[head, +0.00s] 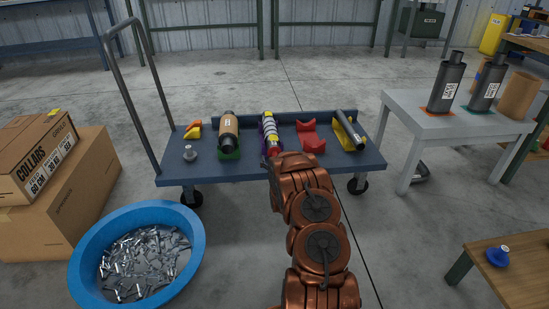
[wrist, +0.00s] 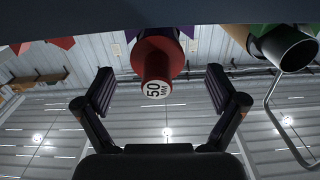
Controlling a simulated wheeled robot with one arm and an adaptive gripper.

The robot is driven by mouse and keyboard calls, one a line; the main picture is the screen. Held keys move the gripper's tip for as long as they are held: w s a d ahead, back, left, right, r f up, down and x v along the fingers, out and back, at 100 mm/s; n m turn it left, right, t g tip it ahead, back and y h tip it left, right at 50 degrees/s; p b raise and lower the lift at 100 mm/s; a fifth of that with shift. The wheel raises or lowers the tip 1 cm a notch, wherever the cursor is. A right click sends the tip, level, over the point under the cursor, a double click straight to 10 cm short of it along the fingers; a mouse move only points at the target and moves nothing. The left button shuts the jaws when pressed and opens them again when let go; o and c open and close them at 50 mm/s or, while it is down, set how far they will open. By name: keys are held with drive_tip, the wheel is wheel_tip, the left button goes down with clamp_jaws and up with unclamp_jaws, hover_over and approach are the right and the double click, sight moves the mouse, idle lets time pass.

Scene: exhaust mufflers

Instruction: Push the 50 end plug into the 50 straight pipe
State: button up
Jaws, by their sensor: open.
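The red end plug (wrist: 150,62), its stem face marked "50 MM", shows in the wrist view between and beyond my gripper's (wrist: 160,88) two spread fingers. The fingers are apart from the stem, one on each side. In the head view the plug's red end (head: 273,151) is at the near end of a white-and-dark banded pipe (head: 269,130) lying in a purple cradle (head: 262,147) on the blue cart. This looks like the straight pipe, but its size mark is unreadable. How deep the plug sits in it is hidden. My arm covers most of my gripper in the head view.
On the cart (head: 240,176), a tan-wrapped pipe (head: 229,127) on a green cradle is left; an empty red cradle (head: 311,143) and a dark pipe (head: 348,126) on yellow are right. A blue tub (head: 84,249) stands left. A grey table (head: 440,120) is right.

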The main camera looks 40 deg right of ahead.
drive_tip(key=v, duration=0.9)
drive_tip(key=shift+s+a, duration=0.3)
idle(0.5)
